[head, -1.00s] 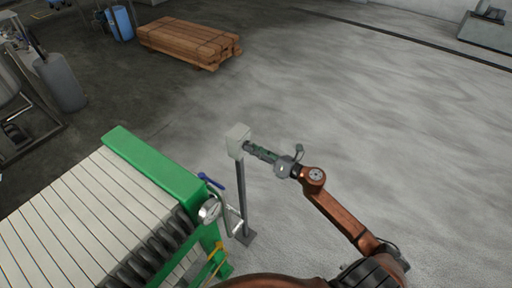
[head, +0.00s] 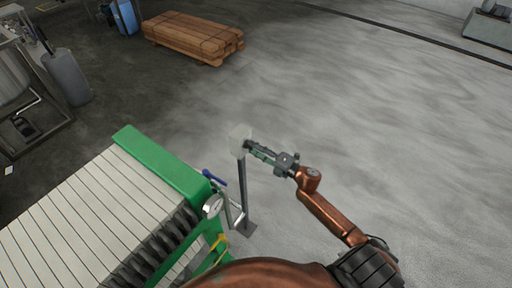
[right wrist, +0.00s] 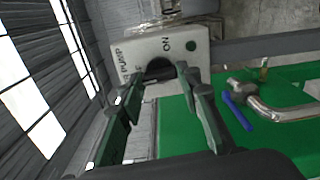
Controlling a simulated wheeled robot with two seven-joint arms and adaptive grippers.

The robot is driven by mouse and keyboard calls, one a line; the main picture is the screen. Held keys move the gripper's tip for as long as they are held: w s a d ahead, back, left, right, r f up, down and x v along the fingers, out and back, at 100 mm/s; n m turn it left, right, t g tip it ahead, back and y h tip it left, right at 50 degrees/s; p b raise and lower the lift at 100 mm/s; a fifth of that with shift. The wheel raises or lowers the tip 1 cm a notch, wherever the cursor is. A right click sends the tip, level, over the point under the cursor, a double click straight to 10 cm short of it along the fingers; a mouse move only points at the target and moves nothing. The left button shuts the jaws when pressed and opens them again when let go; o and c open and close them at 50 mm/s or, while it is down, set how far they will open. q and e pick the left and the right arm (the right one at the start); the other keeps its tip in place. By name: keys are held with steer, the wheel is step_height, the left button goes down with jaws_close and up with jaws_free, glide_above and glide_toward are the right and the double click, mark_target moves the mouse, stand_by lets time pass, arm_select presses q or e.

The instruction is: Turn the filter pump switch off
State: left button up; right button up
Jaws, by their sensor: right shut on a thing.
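The filter pump switch is a pale grey box (head: 240,138) on a thin dark post beside the green filter press. The right wrist view shows its face (right wrist: 150,50) tilted, with "PUMP" and "ON" lettering and a green round spot (right wrist: 190,45). A dark rotary knob (right wrist: 160,70) sits on that face, partly hidden by the fingers. My right gripper (right wrist: 163,80) has a finger on either side of the knob and is shut on it. In the head view, my right gripper (head: 250,148) reaches the box from the right. My left gripper is out of view.
The green filter press (head: 165,165) with pale plates fills the lower left. A gauge (head: 212,205), a blue-handled valve (head: 214,178) and pipework stand close to the post. Stacked timber (head: 190,38) lies far back.

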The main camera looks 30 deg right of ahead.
steer(key=shift+d+m, duration=0.1)
steer(key=shift+m, duration=0.4)
steer(key=shift+p, duration=0.3)
steer(key=o, duration=1.2)
steer(key=shift+c, duration=0.2)
steer(key=v, duration=1.2)
steer(key=shift+f, duration=0.15)
